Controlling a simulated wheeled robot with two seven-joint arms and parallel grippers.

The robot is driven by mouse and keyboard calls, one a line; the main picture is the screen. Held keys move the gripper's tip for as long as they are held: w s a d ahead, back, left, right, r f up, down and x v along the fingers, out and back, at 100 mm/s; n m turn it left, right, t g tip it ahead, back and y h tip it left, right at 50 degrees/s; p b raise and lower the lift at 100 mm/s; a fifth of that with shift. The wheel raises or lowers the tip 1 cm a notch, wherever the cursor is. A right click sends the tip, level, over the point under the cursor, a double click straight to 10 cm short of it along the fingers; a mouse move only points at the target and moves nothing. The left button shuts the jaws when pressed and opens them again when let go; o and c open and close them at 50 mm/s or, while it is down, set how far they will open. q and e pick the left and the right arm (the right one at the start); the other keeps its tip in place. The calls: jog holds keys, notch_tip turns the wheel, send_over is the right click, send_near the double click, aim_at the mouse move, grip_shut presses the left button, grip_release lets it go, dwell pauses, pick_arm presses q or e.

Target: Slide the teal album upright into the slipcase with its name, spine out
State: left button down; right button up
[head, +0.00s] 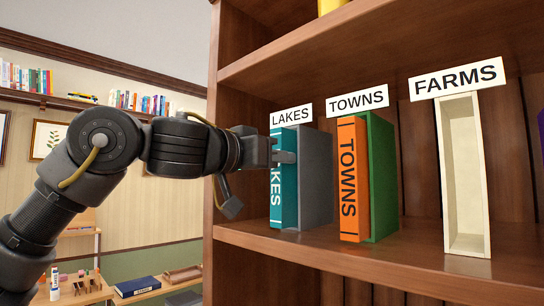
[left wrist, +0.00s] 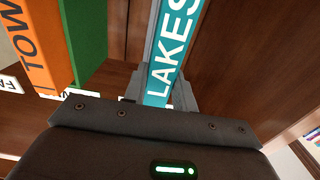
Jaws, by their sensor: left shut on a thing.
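The teal album (head: 290,200) stands upright with its LAKES spine facing out. Its rear part is inside the grey slipcase (head: 316,180) under the LAKES sign (head: 291,116), and a teal strip shows in front of the slipcase's edge. My left gripper (head: 284,157) is shut on the album near mid-height, with a finger across its side. In the left wrist view the white LAKES lettering on the teal spine (left wrist: 172,50) runs between the fingers. How deep the album sits is hard to tell. My right gripper is not in view.
To the right, an orange TOWNS album (head: 348,180) stands in a green slipcase (head: 382,175). An empty cream slipcase (head: 483,175) stands under the FARMS sign (head: 457,78). The wooden shelf upright (head: 226,130) is close on the left, and a shelf board is above.

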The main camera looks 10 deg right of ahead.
pick_arm(q)
jog(key=shift+w+d+r, duration=0.1)
jog(key=shift+w+d, duration=0.1)
jog(key=shift+d, duration=0.05)
jog(key=c, duration=1)
grip_release()
jog(key=shift+c, duration=0.2)
jog(key=b+v, duration=0.6)
jog(key=v, duration=0.5)
